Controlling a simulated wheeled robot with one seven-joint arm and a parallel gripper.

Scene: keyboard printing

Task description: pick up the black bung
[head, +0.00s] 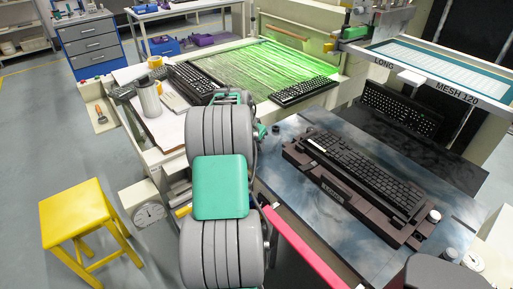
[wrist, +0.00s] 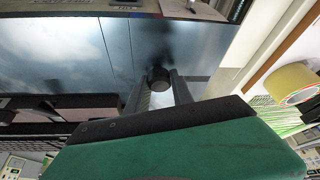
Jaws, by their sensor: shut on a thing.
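The black bung (wrist: 158,77) is a short dark cylinder between the two fingers of my gripper (wrist: 160,88) in the wrist view. The fingers are shut on it, one on each side. In the head view a small dark piece, which looks like the bung (head: 276,130), shows just right of my arm at the left corner of the blue-grey plate (head: 290,128). My arm hides most of the gripper there. I cannot tell whether the bung touches the plate or is clear of it.
A black keyboard in a dark fixture (head: 330,192) lies right of my arm. A dark cylinder (head: 449,254) stands at the plate's front right. A green-lit conveyor (head: 285,70) with keyboards is behind. A yellow roll (wrist: 292,84) shows right in the wrist view.

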